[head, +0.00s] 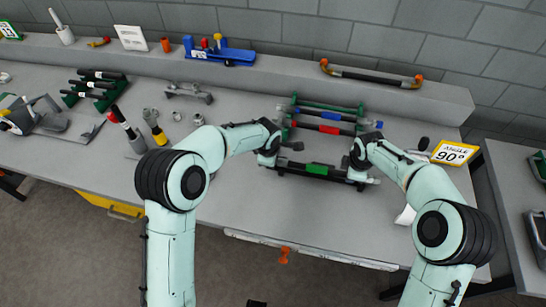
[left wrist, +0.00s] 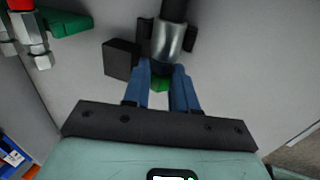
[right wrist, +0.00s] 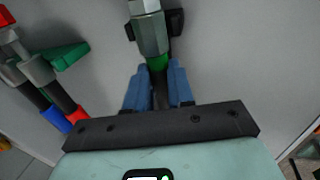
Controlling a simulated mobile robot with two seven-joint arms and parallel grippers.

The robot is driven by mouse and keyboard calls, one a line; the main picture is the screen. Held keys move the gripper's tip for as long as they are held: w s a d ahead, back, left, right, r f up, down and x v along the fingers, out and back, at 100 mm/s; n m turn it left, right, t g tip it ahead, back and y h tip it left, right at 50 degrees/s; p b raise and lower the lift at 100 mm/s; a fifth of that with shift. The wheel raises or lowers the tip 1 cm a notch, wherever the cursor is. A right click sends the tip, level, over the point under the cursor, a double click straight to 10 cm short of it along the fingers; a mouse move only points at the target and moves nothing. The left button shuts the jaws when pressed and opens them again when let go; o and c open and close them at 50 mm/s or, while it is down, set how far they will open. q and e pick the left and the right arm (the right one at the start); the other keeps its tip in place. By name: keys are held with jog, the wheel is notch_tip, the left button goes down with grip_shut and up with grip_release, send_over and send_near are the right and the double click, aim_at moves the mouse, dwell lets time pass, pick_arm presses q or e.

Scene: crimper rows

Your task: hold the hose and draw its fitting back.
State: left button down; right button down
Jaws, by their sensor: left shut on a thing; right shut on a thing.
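A black hose with a green band (head: 319,169) lies across the middle of the bench, with a bright metal end (head: 373,181) at its right. My left gripper (head: 268,160) is shut on the hose near its left end. In the left wrist view a silver sleeve (left wrist: 169,42) sits at its blue fingertips, with a bit of green between them. My right gripper (head: 357,176) is shut on the hose near its right end. In the right wrist view a silver hex fitting (right wrist: 150,33) and a green ring (right wrist: 157,63) lie just beyond the fingertips. The fingers partly hide the gripped parts.
Hoses with red (head: 322,128) and blue (head: 330,116) bands lie just behind. A yellow-edged 90° sign (head: 455,152) stands at the right. A raised ledge (head: 290,85) runs along the back. The front of the bench is clear.

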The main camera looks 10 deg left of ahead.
pick_arm(q)
jog(key=shift+a, duration=1.25)
pick_arm(e)
jog(key=shift+d, duration=0.3)
pick_arm(q)
jog(key=c, duration=0.8)
grip_release()
jog(key=shift+d, duration=0.15)
pick_arm(e)
jog(key=shift+a, duration=0.1)
pick_arm(q)
jog(key=shift+s+d+r, duration=0.1)
jog(key=shift+r, duration=0.2)
pick_arm(e)
jog(key=shift+a, duration=0.15)
pick_arm(q)
jog(key=v, duration=1.1)
jog(key=shift+s+r, duration=0.1)
jog(key=shift+r, duration=0.05)
